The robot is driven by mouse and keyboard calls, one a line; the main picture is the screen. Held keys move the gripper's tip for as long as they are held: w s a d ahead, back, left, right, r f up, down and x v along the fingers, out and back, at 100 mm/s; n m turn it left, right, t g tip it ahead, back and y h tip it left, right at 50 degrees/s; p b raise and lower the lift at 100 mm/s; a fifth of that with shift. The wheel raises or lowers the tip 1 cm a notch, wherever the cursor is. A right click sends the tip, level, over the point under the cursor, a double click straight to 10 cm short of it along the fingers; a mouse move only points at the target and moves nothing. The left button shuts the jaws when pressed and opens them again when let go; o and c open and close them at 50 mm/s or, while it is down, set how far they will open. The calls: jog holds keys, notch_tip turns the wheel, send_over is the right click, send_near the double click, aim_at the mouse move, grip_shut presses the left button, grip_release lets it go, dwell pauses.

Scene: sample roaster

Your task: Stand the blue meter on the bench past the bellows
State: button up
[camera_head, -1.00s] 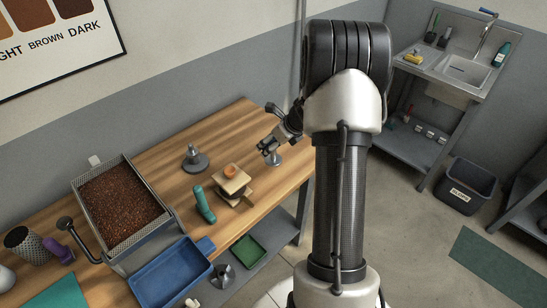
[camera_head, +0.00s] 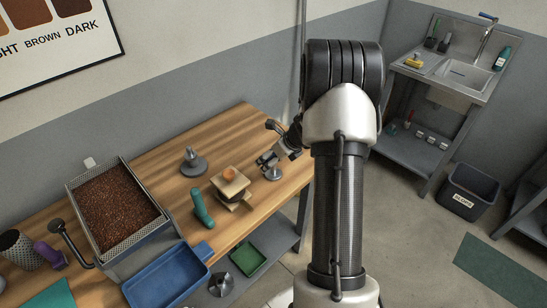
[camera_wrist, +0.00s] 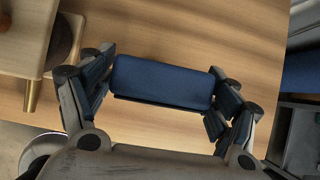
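The blue meter (camera_wrist: 162,82) shows in the wrist view as a dark blue block lying crosswise between my fingers. My gripper (camera_wrist: 160,88) is shut on its two ends, with the wooden bench top (camera_wrist: 210,30) below. In the head view my gripper (camera_head: 268,161) hangs over the right end of the bench (camera_head: 222,128), and I cannot make out the meter there. The wooden bellows (camera_head: 232,188) with an orange knob on top stand just left of my gripper. Their edge also shows at the left of the wrist view (camera_wrist: 32,30).
Farther left are the bean tray (camera_head: 115,207) and a blue tray (camera_head: 168,276). The back right of the bench top is clear. A sink (camera_head: 462,72) stands far right.

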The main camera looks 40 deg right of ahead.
jog(key=shift+o, duration=0.4)
jog(key=shift+r, duration=0.3)
jog(key=a+p+v, duration=0.1)
jog(key=p+v, duration=0.4)
jog(key=v, duration=0.6)
jog(key=s+a+r+n+g+y, duration=0.1)
jog(key=s+a+r+n, duration=0.1)
jog(key=a+r+n, duration=0.75)
jog(key=s+a+r+n, duration=0.1)
jog(key=a+r+n, duration=0.5)
jog(key=a, duration=0.6)
jog(key=s+a+r+n, duration=0.1)
jog(key=s+a+n, duration=0.2)
jog(key=s+n, duration=0.3)
jog(key=s+a+r+n+h, duration=0.1)
jog(key=s+a+n, duration=0.2)
jog(key=s+n, duration=0.3)
jog(key=s+a+r+n+g, duration=0.1)
jog(key=s+a+n, duration=0.2)
jog(key=s+n, duration=0.3)
jog(key=shift+s+a+n+h, duration=0.2)
jog(key=shift+n+h, duration=0.1)
jog(key=shift+n, duration=0.45)
